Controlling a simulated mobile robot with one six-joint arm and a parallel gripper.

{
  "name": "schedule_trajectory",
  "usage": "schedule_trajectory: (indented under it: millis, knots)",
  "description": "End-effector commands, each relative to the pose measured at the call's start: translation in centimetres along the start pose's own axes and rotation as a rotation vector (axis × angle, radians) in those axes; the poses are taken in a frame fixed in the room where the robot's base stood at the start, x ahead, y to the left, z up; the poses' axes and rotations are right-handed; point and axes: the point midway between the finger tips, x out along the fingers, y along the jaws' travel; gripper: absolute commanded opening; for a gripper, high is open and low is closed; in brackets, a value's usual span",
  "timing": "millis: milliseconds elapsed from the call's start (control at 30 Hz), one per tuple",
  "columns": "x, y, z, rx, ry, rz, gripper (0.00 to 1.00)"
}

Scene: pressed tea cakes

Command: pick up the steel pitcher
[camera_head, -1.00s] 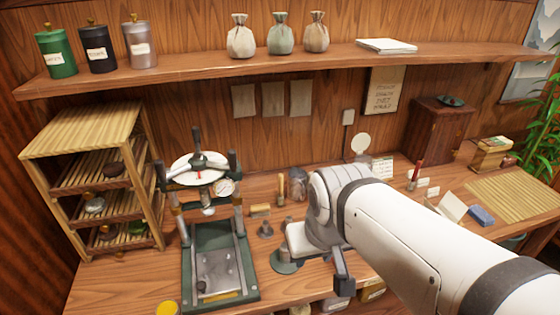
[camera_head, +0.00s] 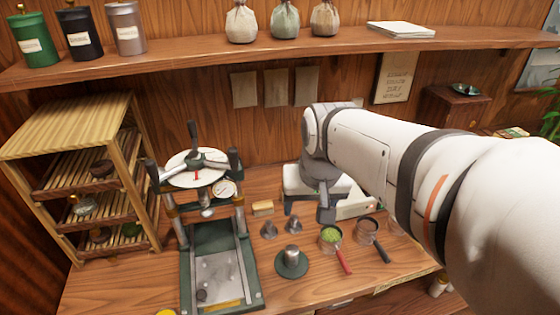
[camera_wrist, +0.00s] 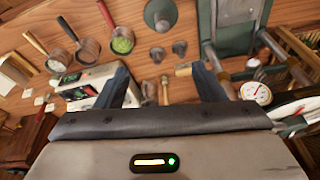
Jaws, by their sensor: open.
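I cannot clearly make out a steel pitcher in either view; my arm hides part of the bench. A small steel cylinder stands on a round green base (camera_head: 291,268) at the front of the bench; the base also shows at the top of the wrist view (camera_wrist: 160,13). My gripper (camera_wrist: 162,84) is open and empty, its two dark fingers wide apart. It is over the back of the bench, beyond the green base. Slim brush-like items (camera_wrist: 164,92) show between the fingers, apart from them.
A green-framed press (camera_head: 222,265) stands left of the round base. Two small steel pieces (camera_head: 293,224) and a sieve of green leaf (camera_head: 331,236) lie near it. A slatted rack (camera_head: 75,125) is at left. A shelf (camera_head: 260,55) overhangs the bench.

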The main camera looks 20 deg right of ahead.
Motion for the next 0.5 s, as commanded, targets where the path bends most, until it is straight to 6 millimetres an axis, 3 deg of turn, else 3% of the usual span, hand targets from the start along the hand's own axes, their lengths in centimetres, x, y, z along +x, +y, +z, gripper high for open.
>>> schedule_trajectory:
  millis: [100,267,500]
  knots:
    - [2.2,0.4,-4.9,0.172,-0.040,0.016,0.63]
    - [5.3,1.3,-11.3,0.413,-0.084,0.043,0.63]
    - [12.6,3.7,-19.9,0.768,-0.143,0.095,0.63]
